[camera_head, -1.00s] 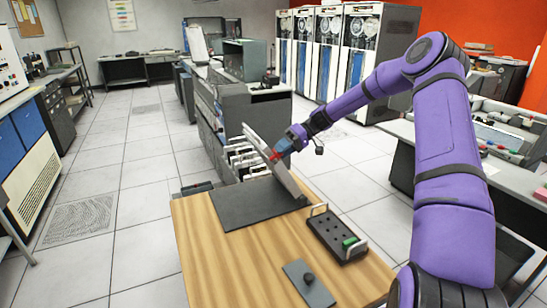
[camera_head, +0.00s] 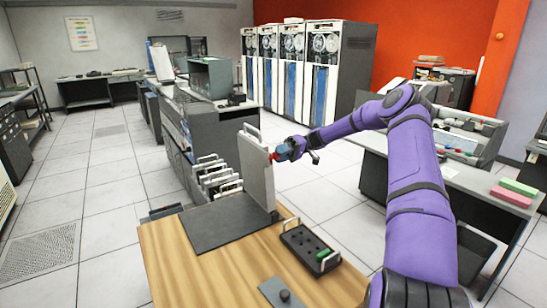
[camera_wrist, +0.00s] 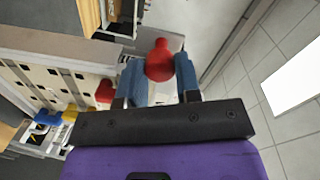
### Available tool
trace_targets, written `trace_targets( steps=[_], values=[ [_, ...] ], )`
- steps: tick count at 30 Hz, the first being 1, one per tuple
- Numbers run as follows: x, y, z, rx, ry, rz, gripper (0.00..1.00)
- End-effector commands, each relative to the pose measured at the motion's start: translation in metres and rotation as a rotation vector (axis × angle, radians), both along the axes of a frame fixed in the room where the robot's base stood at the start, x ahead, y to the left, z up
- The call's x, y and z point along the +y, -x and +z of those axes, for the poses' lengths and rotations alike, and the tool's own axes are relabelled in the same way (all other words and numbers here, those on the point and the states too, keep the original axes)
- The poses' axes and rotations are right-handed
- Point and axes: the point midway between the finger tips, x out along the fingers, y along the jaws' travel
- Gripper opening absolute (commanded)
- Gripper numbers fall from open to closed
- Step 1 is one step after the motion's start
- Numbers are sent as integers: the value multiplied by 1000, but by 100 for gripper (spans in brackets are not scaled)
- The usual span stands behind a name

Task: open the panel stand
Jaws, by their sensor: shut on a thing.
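The panel stand has a flat dark base plate (camera_head: 215,229) on the wooden table and a light grey panel (camera_head: 257,175) hinged up from its right side. The panel stands nearly upright, with a handle on its top edge. My gripper (camera_head: 284,153) is at the panel's right face, its blue fingers shut on a red knob (camera_head: 272,156). The wrist view shows the red knob (camera_wrist: 160,60) between the two blue fingers (camera_wrist: 160,78). The hinge is mostly hidden behind the panel.
A black block with holes and a green piece (camera_head: 312,249) sits right of the stand on the wooden table (camera_head: 185,270). A small grey plate with a knob (camera_head: 282,293) lies in front. Racked panels with handles (camera_head: 215,178) stand behind the table.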

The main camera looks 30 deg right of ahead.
Motion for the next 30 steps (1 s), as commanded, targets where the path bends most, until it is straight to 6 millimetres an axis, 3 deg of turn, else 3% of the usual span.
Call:
trace_targets(
  steps=[9,25,26,29,30],
  values=[
    [-18,0,-5,3,5,-1,0],
    [-23,2,-8,7,9,-3,0],
    [-23,2,-9,8,9,-3,34],
    [-23,2,-8,7,9,-2,57],
    [-22,1,-8,6,8,-2,57]
  ],
)
